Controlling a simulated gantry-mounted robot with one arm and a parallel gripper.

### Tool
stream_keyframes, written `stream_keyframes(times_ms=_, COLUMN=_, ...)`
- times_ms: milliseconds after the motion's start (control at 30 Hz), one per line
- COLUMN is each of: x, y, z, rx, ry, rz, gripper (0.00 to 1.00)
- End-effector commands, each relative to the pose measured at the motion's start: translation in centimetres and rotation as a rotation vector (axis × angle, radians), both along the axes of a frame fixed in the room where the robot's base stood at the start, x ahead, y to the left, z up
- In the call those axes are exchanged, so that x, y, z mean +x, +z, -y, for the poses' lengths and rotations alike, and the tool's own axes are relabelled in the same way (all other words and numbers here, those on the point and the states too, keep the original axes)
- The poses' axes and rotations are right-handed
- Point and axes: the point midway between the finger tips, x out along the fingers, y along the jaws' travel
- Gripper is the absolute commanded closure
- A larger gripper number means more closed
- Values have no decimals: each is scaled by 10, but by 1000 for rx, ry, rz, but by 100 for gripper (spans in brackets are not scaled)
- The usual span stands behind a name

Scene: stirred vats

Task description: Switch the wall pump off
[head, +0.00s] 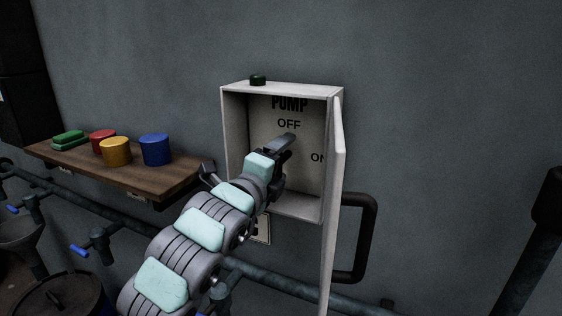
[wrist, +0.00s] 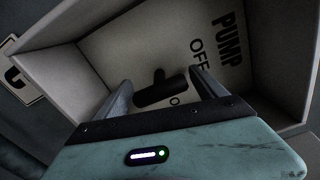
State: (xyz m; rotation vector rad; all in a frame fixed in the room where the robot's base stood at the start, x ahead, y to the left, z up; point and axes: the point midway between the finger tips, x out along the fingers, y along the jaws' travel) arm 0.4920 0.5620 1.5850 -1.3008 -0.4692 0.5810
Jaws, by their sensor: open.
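The pump box (head: 228,135) is a pale, open-fronted case on the wall. Its back panel reads PUMP, OFF and ON. A black switch handle (wrist: 152,97) sits on that panel in the wrist view, with the OFF lettering beside it. I cannot tell for sure which label it points to. In the head view my gripper hides it. My gripper (head: 289,143) reaches into the box from the lower left. In the wrist view its two fingers are spread, one on each side of the handle; contact cannot be told.
The box door (head: 338,150) stands open on the right side. A wooden shelf (head: 170,188) at left holds coloured containers. Pipes with blue-handled taps run below, and a black pipe loop (head: 370,235) is at right.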

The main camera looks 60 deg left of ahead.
Motion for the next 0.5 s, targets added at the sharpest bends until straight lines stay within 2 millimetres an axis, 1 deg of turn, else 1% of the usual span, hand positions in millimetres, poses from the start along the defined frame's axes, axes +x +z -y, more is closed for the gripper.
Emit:
stream_keyframes(times_ms=133, x=-4, y=0, z=2, rx=2, ry=1, rz=1, gripper=19)
stream_keyframes(times_ms=233, x=-11, y=0, z=8, rx=4, ry=1, rz=1, gripper=19)
stream_keyframes(times_ms=500, x=-47, y=-2, z=36, rx=5, ry=3, rz=0, gripper=19)
